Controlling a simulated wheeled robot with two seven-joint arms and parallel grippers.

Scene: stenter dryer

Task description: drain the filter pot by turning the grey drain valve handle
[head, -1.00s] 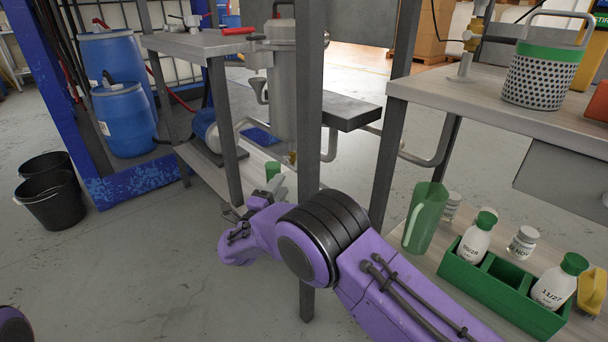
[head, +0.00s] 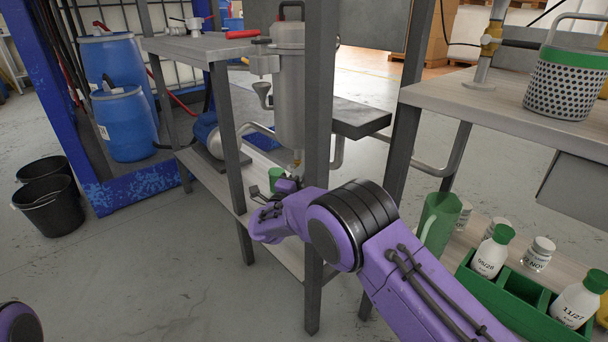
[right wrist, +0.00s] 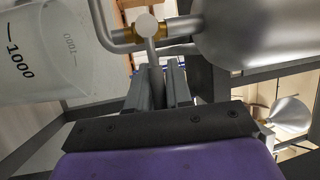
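The steel filter pot (head: 290,85) stands in the frame in the head view. Its lower body also shows in the right wrist view (right wrist: 250,35). The grey drain valve handle (right wrist: 153,55) has a round end and sits by brass fittings on the pot's outlet pipe. My right gripper (right wrist: 160,85) has its two fingers on either side of the handle's stem, with a narrow gap. I cannot tell whether they press on it. In the head view my right gripper (head: 280,187) is just below the pot's outlet, partly hidden. My left gripper is out of view.
A clear graduated vessel (right wrist: 45,50) is close on the left in the wrist view. A dark frame post (head: 319,170) stands right beside my right arm. A green jug (head: 438,222) and a green bottle crate (head: 500,292) are at right.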

